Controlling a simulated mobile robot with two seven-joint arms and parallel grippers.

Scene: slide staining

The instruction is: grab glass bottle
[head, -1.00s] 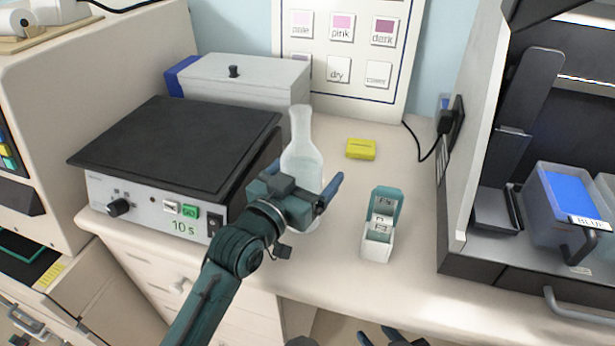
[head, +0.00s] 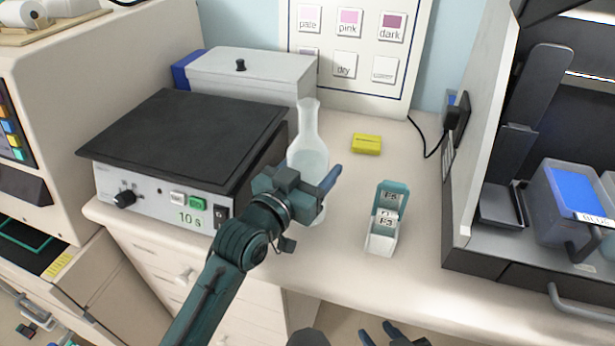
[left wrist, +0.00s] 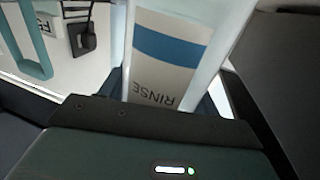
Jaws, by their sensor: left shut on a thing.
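The clear glass bottle (head: 308,155) stands upright on the counter in the head view, with its lower part partly hidden by my left gripper. My left gripper (head: 305,190) is shut around the bottle's body, with one finger showing at its right side. In the left wrist view the bottle (left wrist: 165,60) is between the fingers of my left gripper (left wrist: 165,95), and its label has a blue band and the word RINSE. My right gripper (head: 380,332) is at the bottom edge, low and away from the bottle, its fingers apart and empty.
A black-topped heater with a "10 s" mark (head: 160,205) stands left of the bottle. A yellow box (head: 367,143) lies behind.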

